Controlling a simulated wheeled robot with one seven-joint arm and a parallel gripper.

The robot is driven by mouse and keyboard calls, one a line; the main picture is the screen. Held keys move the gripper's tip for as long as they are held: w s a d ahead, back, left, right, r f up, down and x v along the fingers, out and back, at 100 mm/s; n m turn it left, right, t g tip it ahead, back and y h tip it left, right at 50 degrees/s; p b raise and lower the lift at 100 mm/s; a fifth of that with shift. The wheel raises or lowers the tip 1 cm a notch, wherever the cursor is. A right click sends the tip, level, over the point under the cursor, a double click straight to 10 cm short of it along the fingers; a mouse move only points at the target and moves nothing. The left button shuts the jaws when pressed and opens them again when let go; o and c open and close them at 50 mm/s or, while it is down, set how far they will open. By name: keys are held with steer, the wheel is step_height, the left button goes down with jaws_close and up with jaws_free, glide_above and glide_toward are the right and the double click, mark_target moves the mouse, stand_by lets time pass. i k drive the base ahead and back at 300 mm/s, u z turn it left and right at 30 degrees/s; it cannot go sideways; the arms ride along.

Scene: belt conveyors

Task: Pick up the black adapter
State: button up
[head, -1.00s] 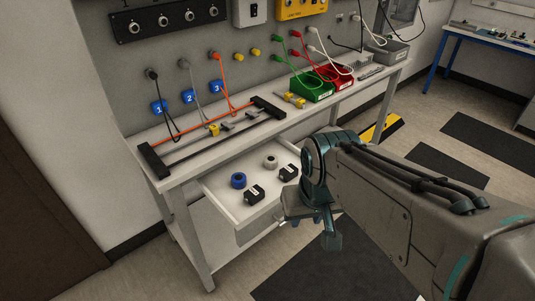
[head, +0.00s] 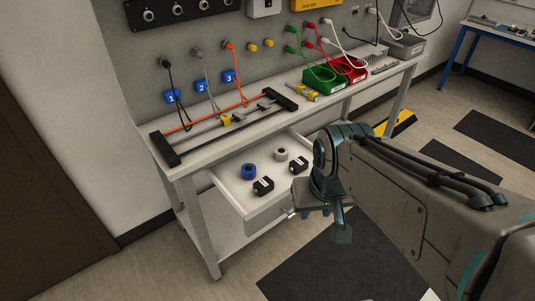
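Two small black blocks with pale labels lie in the open drawer under the workbench, and either could be the black adapter. One black block (head: 263,187) is near the drawer's front. The other black block (head: 299,165) is further right, close to my arm in the picture. My gripper (head: 342,232) is in front of the drawer, to the right of its front corner, and points downward. It is apart from both blocks. Its fingers are small and partly overlapped, so I cannot see whether they are open. I see nothing held in it.
The open drawer (head: 229,188) also holds a blue roll (head: 249,171) and a grey roll (head: 281,154). The workbench top (head: 190,160) above carries a black-ended rail frame, a green bin (head: 322,80) and a red bin (head: 347,70). Floor in front of the drawer is clear.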

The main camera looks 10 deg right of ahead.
mark_target(263, 186)
steer(key=u, duration=0.2)
steer(key=k, duration=0.45)
steer(key=u, duration=1)
steer(key=i, duration=0.65)
steer(key=z, duration=0.95)
steer(key=i, duration=0.45)
steer(key=z, duration=0.45)
